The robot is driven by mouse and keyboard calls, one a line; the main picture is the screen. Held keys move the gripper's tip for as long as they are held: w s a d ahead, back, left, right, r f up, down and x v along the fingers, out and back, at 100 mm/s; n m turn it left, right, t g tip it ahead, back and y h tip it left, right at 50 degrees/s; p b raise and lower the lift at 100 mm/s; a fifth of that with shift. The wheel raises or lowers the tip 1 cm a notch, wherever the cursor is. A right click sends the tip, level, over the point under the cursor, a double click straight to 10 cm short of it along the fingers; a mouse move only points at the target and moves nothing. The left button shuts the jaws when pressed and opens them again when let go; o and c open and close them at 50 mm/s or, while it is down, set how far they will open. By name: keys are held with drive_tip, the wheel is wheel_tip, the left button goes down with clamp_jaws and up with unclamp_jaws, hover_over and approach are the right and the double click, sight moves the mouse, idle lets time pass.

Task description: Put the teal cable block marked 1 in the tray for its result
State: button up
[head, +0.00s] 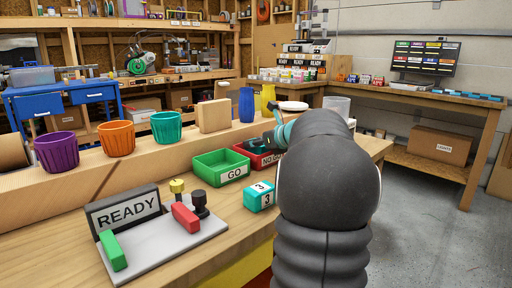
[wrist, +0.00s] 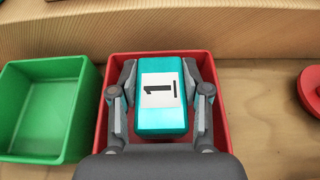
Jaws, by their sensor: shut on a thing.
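The teal block marked 1 (wrist: 162,95) is between the two fingers of my gripper (wrist: 160,100), which is shut on it. In the wrist view the block is over the red tray (wrist: 203,57), inside its outline; whether it touches the tray floor I cannot tell. In the head view the red tray, labelled NO GO (head: 270,161), is partly hidden by my arm and gripper. The green tray labelled GO (head: 222,168) stands left of it and looks empty; it also shows in the wrist view (wrist: 45,110). The tester (head: 160,235) has a display reading READY (head: 125,211).
Another teal block marked 3 (head: 260,196) sits on the bench in front of the trays. Purple (head: 57,152), orange (head: 117,139) and teal (head: 166,128) pots stand on a wooden ledge behind. A red round thing (wrist: 312,90) is cut off right of the red tray.

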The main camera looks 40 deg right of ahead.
drive_tip(key=shift+f, duration=0.45)
drive_tip(key=shift+f, duration=0.2)
drive_tip(key=o, duration=1.3)
drive_tip(key=shift+r, duration=0.25)
drive_tip(key=v, duration=1.2)
